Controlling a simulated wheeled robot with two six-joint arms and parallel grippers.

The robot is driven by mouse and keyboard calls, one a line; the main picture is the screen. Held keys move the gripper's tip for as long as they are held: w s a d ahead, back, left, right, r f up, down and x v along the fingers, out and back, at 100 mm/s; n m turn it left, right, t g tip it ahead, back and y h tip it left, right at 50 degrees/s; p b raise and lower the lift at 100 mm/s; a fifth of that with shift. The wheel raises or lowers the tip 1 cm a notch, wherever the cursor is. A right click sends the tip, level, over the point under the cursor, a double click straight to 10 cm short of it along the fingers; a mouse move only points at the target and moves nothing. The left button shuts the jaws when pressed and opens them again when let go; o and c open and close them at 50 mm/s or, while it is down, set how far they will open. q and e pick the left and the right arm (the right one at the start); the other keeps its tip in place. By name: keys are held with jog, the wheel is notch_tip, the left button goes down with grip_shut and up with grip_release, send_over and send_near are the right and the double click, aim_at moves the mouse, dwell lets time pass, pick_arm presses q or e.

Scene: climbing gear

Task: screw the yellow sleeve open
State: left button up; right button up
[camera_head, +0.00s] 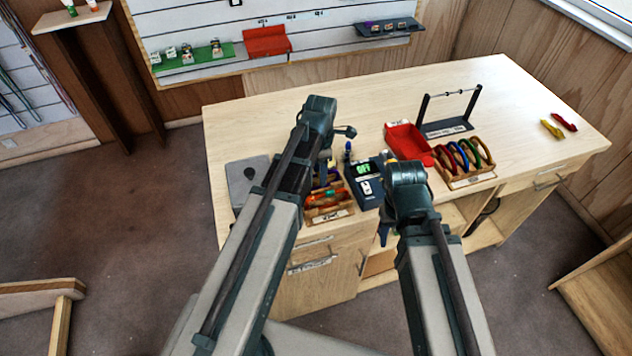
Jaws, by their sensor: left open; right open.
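A yellow sleeve cannot be made out for certain. Several coloured carabiners, red, blue, green and yellowish, stand in a wooden rack (467,178) on the table's right half. A small yellow spot shows just behind my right arm, too small to name. My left gripper (344,131) is over the table's left half, small and partly hidden by my own arm. My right gripper (384,232) is low at the table's front edge, mostly hidden behind my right arm. Both are open, and I see nothing held in either.
A dark box with a green display (366,184) stands between my arms, beside a wooden organizer (329,212). A red tray (405,140) and a black stand with a bar (447,127) are behind the rack. Yellow and red pieces (552,128) lie far right. The table's back left is clear.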

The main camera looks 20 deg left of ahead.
pick_arm(q)
jog(key=shift+w+a, duration=0.3)
jog(key=shift+w, duration=0.2)
jog(key=shift+r, duration=0.15)
jog(key=shift+r+p, duration=1.3)
jog(key=shift+p, duration=0.1)
jog(key=shift+s, duration=0.1)
jog(key=shift+s+d, duration=0.65)
jog(key=shift+s, duration=0.25)
jog(key=shift+f, duration=0.15)
jog(key=f+b, duration=0.1)
jog(key=b, duration=0.1)
jog(key=f+b, duration=0.1)
jog(key=shift+w+a+f, duration=0.3)
jog(key=shift+f, duration=0.05)
